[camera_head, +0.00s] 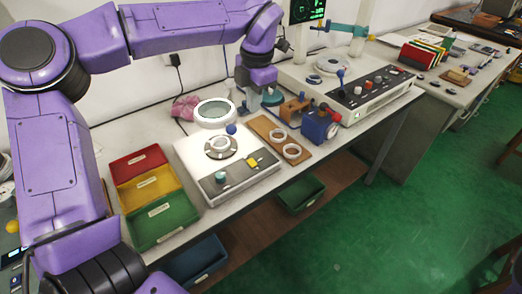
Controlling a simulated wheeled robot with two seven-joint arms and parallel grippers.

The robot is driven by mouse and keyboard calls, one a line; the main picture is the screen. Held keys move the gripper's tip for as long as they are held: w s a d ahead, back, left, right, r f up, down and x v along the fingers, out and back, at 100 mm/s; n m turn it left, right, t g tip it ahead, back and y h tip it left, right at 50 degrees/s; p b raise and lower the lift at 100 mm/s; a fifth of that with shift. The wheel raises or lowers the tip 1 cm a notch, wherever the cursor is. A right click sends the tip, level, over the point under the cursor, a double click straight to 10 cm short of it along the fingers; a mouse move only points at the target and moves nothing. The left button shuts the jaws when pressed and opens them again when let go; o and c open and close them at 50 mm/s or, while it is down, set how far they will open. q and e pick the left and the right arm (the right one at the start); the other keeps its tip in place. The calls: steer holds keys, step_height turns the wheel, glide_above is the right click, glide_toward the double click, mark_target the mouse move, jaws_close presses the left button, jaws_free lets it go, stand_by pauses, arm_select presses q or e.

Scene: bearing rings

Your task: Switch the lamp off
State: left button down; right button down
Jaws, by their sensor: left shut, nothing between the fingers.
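A round magnifier lamp (215,112) with a white ring and greenish glass stands at the back of the near bench, against the wall side. Its ring looks bright, but I cannot clearly tell its switch. My left arm reaches over the bench from the left. My left gripper (244,108) points down just right of the lamp's ring, shut and empty. Its fingertips are small and partly lost among the things behind. A teal round part (272,97) shows right beside the gripper. My right gripper is not in view.
A white measuring device (226,180) with a blue ball stands in front of the lamp. A brown board (270,134) with rings and a blue vise (319,126) are to its right. Red, yellow and green trays (163,221) stand left. A pink cloth (184,107) lies behind.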

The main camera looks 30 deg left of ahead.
arm_select(q)
steer(key=b, duration=0.4)
glide_above(252, 159)
steer(key=s+d, duration=0.1)
steer(key=d, duration=0.1)
step_height(252, 159, down, 4)
steer(key=f, duration=0.6)
steer(key=a+f, duration=0.1)
steer(key=f, duration=0.4)
steer(key=f+b, duration=0.1)
steer(key=f, duration=0.3)
steer(key=shift+w+a+f, duration=0.25)
steer(key=shift+w+f, duration=0.1)
steer(key=shift+f, duration=0.05)
